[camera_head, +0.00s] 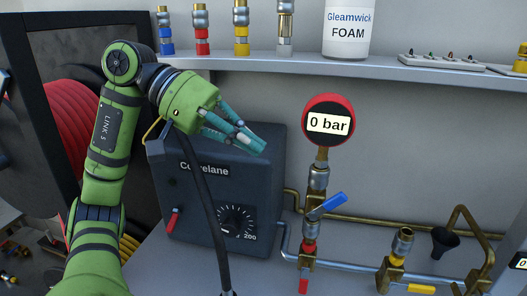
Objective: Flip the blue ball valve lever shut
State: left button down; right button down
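The blue lever (328,206) sits on a brass valve body in the pipe column below the round gauge (329,121), which reads 0 bar. The lever points up and to the right, at a slant to the upright pipe. My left gripper (252,141) is up and to the left of the lever, in front of the dark Corvelane box, and does not touch the lever. Its teal fingers point right and slightly down; they overlap in this view, so their opening is unclear. Nothing shows held in them. My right gripper is not in view.
The dark box (265,190) with a dial stands left of the pipes. A red lever (303,286) and a yellow lever (420,288) are lower down. A shelf (270,62) with fittings and a foam bottle runs above.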

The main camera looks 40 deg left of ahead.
aim_at(339, 199)
jog(key=k, duration=2)
